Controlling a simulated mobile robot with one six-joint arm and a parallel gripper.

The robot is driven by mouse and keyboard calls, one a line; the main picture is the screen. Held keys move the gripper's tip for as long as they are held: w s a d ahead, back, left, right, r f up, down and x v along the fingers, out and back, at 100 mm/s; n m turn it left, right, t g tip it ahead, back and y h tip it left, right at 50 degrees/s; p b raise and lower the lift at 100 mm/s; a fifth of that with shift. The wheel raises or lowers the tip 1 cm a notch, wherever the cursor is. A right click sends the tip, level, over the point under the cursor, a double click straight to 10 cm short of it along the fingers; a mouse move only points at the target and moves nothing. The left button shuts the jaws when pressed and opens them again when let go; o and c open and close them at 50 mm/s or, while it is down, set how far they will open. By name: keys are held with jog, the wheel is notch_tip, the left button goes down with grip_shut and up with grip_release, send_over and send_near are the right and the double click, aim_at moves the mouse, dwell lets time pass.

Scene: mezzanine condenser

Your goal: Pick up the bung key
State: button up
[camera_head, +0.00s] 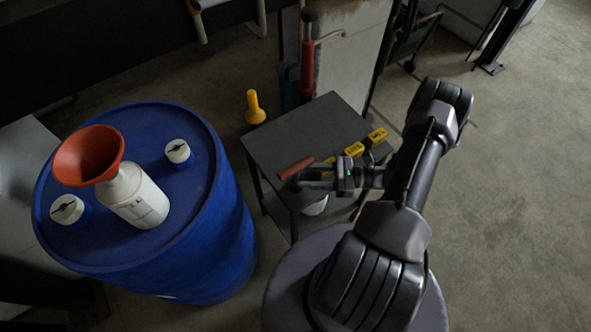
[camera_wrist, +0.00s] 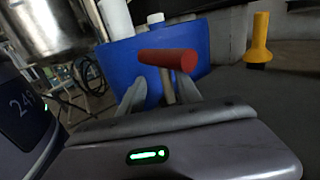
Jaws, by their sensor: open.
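The bung key (camera_head: 296,167) has a red bar handle and shows at the left edge of the dark side table (camera_head: 262,150). In the wrist view the handle of the bung key (camera_wrist: 160,57) lies crosswise just beyond my fingertips, with a pale shaft below it. My gripper (camera_head: 303,182) reaches left over the table, low beside the key. In the wrist view my gripper (camera_wrist: 162,93) is open, with the shaft showing between its two fingers. I cannot tell whether a finger touches the shaft. The lower end of the key is hidden.
A blue drum (camera_head: 215,215) stands left of the table, carrying an orange funnel (camera_head: 88,155), a white bottle (camera_head: 135,195) and two white-topped caps. A yellow flashlight-like object (camera_head: 255,108) stands beyond the table. Floor at right is clear.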

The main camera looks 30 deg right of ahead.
aim_at(288, 181)
jog(key=x, duration=0.2)
jog(key=b+x, duration=0.2)
jog(key=x, duration=0.1)
jog(key=shift+w+f, duration=0.4)
jog(key=shift+w, duration=0.15)
jog(key=shift+w+a, duration=0.15)
jog(key=shift+a, duration=0.05)
jog(key=shift+r, duration=0.15)
grip_shut()
